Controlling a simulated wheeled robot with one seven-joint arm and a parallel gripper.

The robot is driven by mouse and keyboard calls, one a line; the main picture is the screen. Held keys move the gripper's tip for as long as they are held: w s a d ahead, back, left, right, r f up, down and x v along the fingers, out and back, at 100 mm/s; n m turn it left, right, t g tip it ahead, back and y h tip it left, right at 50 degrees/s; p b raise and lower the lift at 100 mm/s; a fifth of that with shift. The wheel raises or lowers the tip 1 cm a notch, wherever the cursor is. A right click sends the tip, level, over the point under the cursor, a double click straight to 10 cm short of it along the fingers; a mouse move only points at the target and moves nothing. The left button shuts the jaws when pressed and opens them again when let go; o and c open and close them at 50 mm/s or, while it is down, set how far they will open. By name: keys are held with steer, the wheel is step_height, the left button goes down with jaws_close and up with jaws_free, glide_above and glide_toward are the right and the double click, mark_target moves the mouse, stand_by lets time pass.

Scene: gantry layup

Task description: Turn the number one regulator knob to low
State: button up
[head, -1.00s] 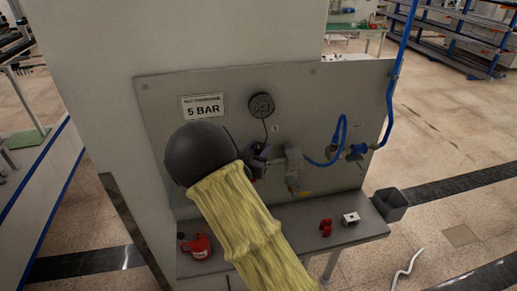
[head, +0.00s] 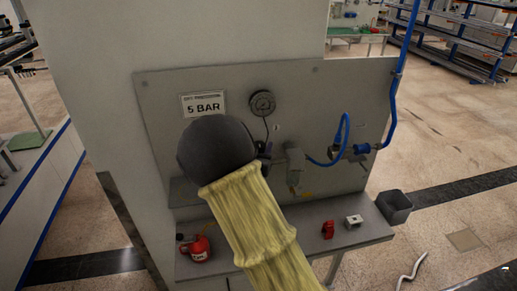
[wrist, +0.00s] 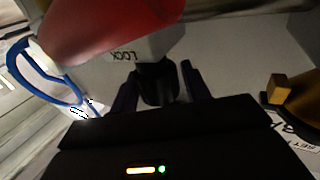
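The black knob (wrist: 157,84) sits between the two fingers of my gripper (wrist: 158,86) in the wrist view. The fingers stand apart, one on each side of it; whether they press on it is unclear. In the head view my gripper (head: 264,153) is at the panel below the pressure gauge (head: 262,103), mostly hidden by my dark wrist. The knob is hidden there. A grey unit (head: 294,166) hangs on the panel just right of my gripper. I cannot read any regulator number or the knob's setting.
A large red part (wrist: 110,25) and an upside-down LOCK label (wrist: 125,56) lie close above the fingers in the wrist view. A brass part (wrist: 280,87) is at right. A blue hose (head: 344,130) loops right of the grey unit. A shelf (head: 285,215) below holds small items.

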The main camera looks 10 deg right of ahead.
steer(key=shift+o, duration=0.9)
steer(key=shift+s+d, duration=0.1)
steer(key=shift+s+a+f+b, duration=0.15)
steer(key=shift+s+a+b, duration=0.2)
steer(key=shift+s, duration=0.1)
steer(key=b+v, duration=0.5)
steer(key=v, duration=1.1)
